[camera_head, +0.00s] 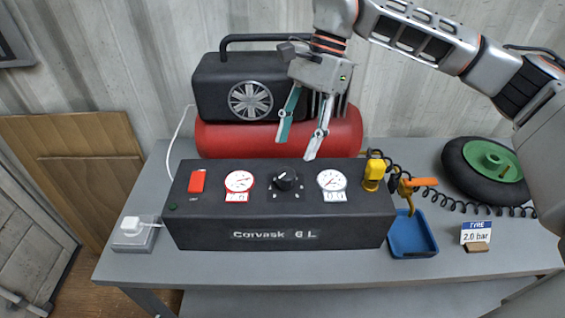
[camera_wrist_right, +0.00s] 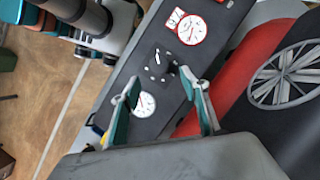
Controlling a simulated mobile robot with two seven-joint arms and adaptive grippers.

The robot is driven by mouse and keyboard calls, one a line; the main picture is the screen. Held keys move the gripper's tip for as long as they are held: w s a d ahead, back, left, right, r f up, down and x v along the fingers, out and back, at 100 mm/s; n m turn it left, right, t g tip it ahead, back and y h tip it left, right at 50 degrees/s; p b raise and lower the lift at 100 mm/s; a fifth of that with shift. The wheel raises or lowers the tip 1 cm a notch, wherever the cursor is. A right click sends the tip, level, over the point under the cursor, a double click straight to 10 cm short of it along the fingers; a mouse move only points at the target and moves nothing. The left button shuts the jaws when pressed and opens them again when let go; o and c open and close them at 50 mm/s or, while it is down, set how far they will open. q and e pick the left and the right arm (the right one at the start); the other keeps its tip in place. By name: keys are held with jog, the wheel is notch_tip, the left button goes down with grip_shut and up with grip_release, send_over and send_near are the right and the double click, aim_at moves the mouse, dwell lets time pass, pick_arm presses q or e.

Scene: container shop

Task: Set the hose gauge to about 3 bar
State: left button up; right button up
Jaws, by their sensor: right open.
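A black compressor control box (camera_head: 280,238) stands on the grey bench. The right gauge's small readout looks like 0.0; the left one's looks like 7.6. My right gripper (camera_head: 296,148) is open and empty, above and behind the knob. In the right wrist view the fingers (camera_wrist_right: 160,78) point at the panel, with the knob (camera_wrist_right: 156,66) between and beyond their tips. My left gripper is not in view.
A red tank (camera_head: 345,138) with a black motor housing lies behind the box. At right are a coiled black hose, an orange-handled tool (camera_head: 415,184), a blue tray (camera_head: 410,238), a green-hubbed wheel (camera_head: 490,162) and a "TYRE 2.0 bar" sign (camera_head: 476,233). A red switch (camera_head: 197,181) is at left.

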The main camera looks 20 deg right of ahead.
aim_at(287, 173)
jog(key=x, duration=0.7)
jog(key=shift+s+a+f, duration=0.15)
jog(key=c, duration=1.1)
